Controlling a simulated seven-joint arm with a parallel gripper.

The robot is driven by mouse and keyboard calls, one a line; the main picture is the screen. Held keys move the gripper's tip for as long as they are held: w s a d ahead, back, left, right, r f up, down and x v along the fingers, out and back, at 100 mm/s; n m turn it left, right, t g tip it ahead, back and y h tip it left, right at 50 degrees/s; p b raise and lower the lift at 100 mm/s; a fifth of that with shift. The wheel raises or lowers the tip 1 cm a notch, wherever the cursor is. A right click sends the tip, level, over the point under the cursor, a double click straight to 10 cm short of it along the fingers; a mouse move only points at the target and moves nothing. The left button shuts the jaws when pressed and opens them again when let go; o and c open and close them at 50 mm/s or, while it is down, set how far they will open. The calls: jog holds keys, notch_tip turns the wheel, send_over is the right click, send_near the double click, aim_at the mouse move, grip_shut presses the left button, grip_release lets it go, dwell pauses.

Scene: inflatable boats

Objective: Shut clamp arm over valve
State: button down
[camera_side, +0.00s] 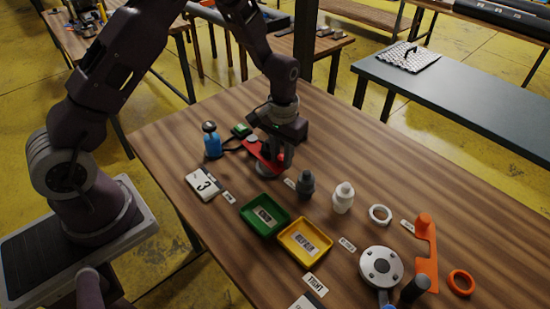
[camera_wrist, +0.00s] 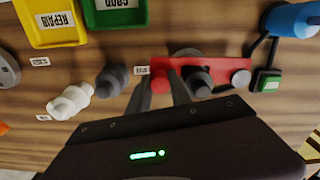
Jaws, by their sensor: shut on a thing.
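The red clamp arm (camera_side: 260,155) is a flat bar by a grey round base (camera_side: 266,171) on the table. In the wrist view the clamp arm (camera_wrist: 222,72) runs sideways, with a pale round pivot at its right end. A dark, round-topped piece that looks like a valve (camera_wrist: 199,84) stands at the bar; whether the bar presses on it I cannot tell. My gripper (camera_wrist: 162,90) is shut on the clamp arm's red knob end, left of that piece. In the side view my gripper (camera_side: 281,160) points down and partly hides the clamp.
A loose dark valve (camera_side: 306,184) and a white one (camera_side: 343,198) stand to the right. Green (camera_side: 246,222) and yellow (camera_side: 288,252) trays lie in front. A blue pump (camera_side: 212,145), a green box (camera_side: 241,130) and a black hose are at left.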

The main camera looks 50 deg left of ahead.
jog(key=shift+w, duration=0.35)
jog(key=shift+w+n, duration=0.1)
jog(key=shift+n, duration=0.2)
jog(key=c, duration=1.2)
grip_release()
jog(key=shift+o, duration=0.2)
